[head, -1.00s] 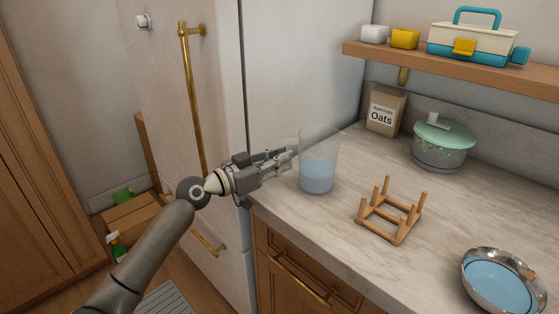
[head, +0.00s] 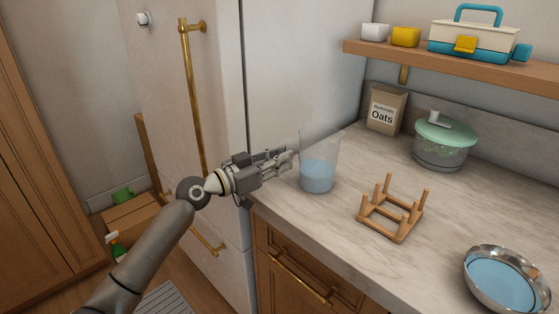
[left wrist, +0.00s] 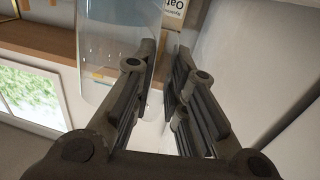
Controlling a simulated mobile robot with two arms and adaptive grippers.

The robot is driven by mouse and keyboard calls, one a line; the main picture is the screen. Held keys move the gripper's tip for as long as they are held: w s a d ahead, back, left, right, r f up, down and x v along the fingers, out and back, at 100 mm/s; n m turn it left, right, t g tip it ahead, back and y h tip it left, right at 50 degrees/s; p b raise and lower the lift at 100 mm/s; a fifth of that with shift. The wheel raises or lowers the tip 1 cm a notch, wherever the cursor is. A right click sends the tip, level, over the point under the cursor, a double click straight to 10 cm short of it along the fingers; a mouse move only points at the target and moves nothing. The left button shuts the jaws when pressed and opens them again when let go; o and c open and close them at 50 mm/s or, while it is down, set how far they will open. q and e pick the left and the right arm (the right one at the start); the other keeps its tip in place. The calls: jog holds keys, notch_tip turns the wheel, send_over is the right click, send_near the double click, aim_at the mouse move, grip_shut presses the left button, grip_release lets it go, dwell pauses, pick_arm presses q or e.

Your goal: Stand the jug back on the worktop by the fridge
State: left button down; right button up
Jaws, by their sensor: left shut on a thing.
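The jug (head: 317,174) is clear, with blue liquid in its lower part. It is upright at the worktop's (head: 345,258) left end by the fridge (head: 300,75). Its base looks on or just above the worktop; I cannot tell which. My left gripper (head: 288,160) reaches it from the left and is shut on its side nearest the fridge, probably the see-through handle, which is hard to make out. In the left wrist view the jug (left wrist: 112,50) is beside the fingers (left wrist: 165,85). My right gripper is not in view.
A wooden peg rack (head: 390,212) stands right of the jug, with a metal bowl (head: 503,280) nearer the front. An oats packet (head: 386,108) and a lidded green pot (head: 442,142) stand behind. A shelf (head: 450,63) overhangs the back. Bare worktop lies around the jug.

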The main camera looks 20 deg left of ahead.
pick_arm(q)
jog(key=shift+f, duration=0.25)
jog(key=c, duration=1.4)
grip_release()
jog(key=shift+o, duration=0.2)
jog(key=shift+s+a, duration=0.15)
jog(key=v, duration=0.7)
jog(key=shift+s, duration=0.2)
jog(key=shift+s+a, duration=0.15)
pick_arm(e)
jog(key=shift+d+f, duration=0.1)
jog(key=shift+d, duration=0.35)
